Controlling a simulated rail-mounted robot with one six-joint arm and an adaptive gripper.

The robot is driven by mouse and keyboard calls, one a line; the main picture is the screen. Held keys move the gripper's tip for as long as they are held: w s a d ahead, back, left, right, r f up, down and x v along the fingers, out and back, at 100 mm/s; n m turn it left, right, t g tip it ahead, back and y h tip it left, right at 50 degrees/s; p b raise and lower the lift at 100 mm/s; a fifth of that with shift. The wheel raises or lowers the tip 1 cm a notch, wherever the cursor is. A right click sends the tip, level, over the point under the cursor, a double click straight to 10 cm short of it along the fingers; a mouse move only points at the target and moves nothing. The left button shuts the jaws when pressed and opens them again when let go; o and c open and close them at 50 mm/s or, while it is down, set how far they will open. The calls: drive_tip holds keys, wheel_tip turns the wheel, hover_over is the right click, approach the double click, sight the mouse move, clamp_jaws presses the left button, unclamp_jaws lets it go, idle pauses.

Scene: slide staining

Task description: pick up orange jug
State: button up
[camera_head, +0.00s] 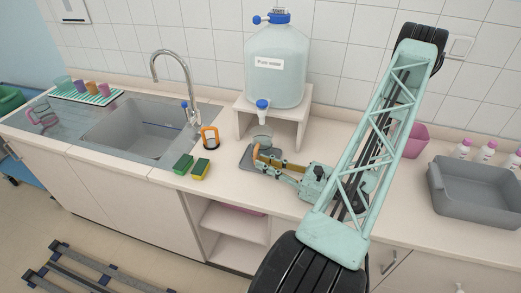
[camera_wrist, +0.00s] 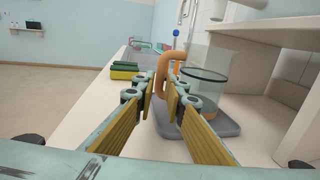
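The orange jug has a clear body (camera_wrist: 206,72) and an orange handle (camera_wrist: 161,72). It stands upright on a small grey tray (camera_wrist: 222,128) under the tap of the water tank. In the head view its clear body (camera_head: 261,136) shows, with part of the jug hidden behind my gripper. My gripper (camera_wrist: 163,82) has its two fingers apart, one on each side of the handle in the wrist view. I cannot tell whether a finger touches it. In the head view my gripper (camera_head: 257,157) is low over the counter at the tray.
A large water tank (camera_head: 277,65) stands on a white stand (camera_head: 240,122) behind the jug. Green and yellow sponges (camera_head: 183,164), an orange and black item (camera_head: 209,138) and the sink (camera_head: 140,132) lie left. A grey bin (camera_head: 475,190) stands right.

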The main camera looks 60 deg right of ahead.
sight(256, 151)
drive_tip(key=shift+w+a, duration=0.15)
drive_tip(key=shift+w, duration=1.7)
clamp_jaws()
drive_tip(key=shift+r, duration=0.1)
drive_tip(key=shift+r, duration=1.6)
drive_tip(key=s+a+r+p, duration=0.1)
drive_tip(key=s+a+p, duration=1)
drive_tip(key=shift+a+r+p, duration=0.2)
drive_tip(key=shift+r+p, duration=0.1)
drive_tip(key=shift+r, duration=0.05)
